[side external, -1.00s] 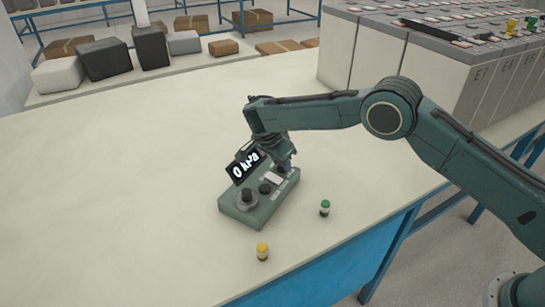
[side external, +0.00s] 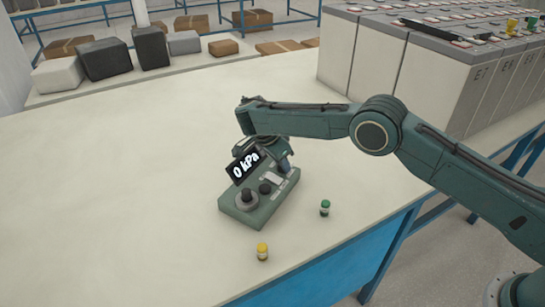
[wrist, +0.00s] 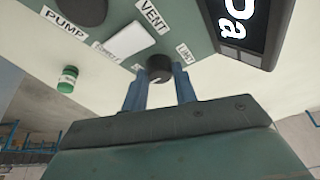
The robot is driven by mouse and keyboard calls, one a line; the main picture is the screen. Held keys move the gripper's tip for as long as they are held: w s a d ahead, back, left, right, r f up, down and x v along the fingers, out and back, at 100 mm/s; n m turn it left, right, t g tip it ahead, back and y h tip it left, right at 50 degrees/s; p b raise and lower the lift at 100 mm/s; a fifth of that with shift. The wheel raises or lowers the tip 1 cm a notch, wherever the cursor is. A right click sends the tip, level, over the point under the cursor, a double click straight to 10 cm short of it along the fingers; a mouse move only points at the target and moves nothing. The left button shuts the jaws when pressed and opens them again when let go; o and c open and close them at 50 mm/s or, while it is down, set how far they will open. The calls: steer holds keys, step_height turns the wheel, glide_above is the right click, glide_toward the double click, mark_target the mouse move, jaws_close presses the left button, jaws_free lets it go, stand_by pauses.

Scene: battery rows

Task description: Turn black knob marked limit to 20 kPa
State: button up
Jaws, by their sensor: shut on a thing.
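The green control box (side external: 238,217) stands on the table, and its tilted black display (side external: 245,167) reads 0 kPa. The display also shows partly in the wrist view (wrist: 238,28). The black limit knob (wrist: 160,67) sits beside its LIMIT label (wrist: 184,54). My gripper (wrist: 161,84) is shut on this knob, with one blue finger on each side of it. In the side external view my gripper (side external: 284,161) is at the back right of the box and hides the knob.
A large black knob (side external: 247,196) and a smaller one (side external: 265,188) are on the box, with a pale switch plate (wrist: 124,40). A yellow-capped vial (side external: 262,252) and a green-capped vial (side external: 325,208) stand nearby. The table's left side is clear.

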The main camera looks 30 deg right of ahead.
steer(key=o, duration=0.7)
steer(key=shift+n, duration=0.6)
